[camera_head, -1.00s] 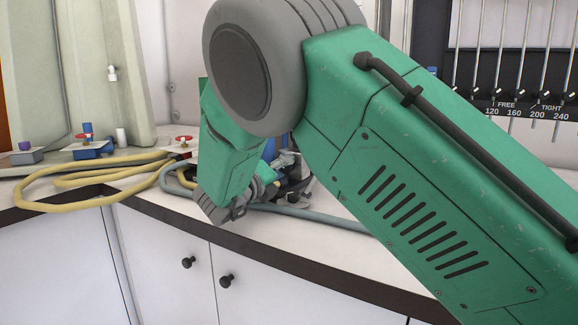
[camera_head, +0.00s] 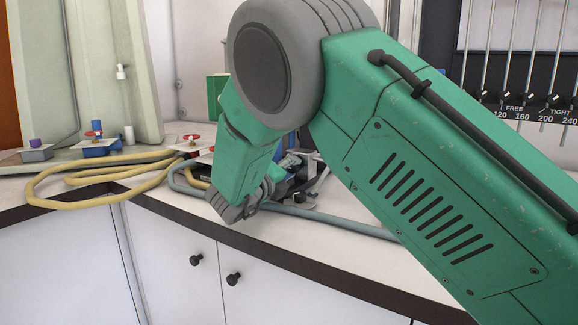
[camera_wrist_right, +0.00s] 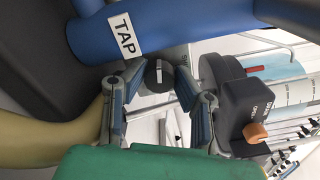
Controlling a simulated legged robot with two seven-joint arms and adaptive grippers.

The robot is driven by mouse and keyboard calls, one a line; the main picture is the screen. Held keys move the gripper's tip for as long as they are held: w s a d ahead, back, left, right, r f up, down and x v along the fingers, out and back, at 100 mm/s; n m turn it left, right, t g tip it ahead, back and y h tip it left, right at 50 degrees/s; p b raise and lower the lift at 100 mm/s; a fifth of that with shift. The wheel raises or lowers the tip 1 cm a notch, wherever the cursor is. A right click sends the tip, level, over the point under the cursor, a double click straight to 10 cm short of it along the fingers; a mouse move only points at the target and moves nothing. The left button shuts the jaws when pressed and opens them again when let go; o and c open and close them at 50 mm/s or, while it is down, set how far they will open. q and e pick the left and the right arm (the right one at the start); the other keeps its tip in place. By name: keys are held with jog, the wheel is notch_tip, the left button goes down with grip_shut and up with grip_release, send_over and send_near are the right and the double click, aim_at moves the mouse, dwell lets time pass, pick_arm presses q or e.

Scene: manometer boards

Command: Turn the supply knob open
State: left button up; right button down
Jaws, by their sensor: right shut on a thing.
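The supply knob (camera_wrist_right: 158,74) shows in the right wrist view as a dark round knob with a white line across its face. In the head view my right arm covers the knob and most of the gripper. My left gripper is out of view.
In the wrist view a dark box (camera_wrist_right: 254,110) with an orange knob (camera_wrist_right: 255,132) stands right of the fingers, and a yellow hose (camera_wrist_right: 60,135) lies left. In the head view, coiled yellow hose (camera_head: 60,177) lies on the counter; a manometer board (camera_head: 520,60) stands at right.

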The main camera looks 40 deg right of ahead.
jog(key=n+p, duration=0.2)
jog(key=n, duration=0.1)
jog(key=shift+s+d+f+n+p, duration=0.1)
jog(key=shift+f+n+p, duration=0.05)
jog(key=shift+n+p, duration=0.2)
jog(key=shift+f+n+p, duration=0.1)
jog(key=shift+n+p, duration=0.45)
jog(key=shift+n, duration=0.2)
jog(key=c, duration=1.6)
grip_release()
jog(key=shift+o, duration=0.2)
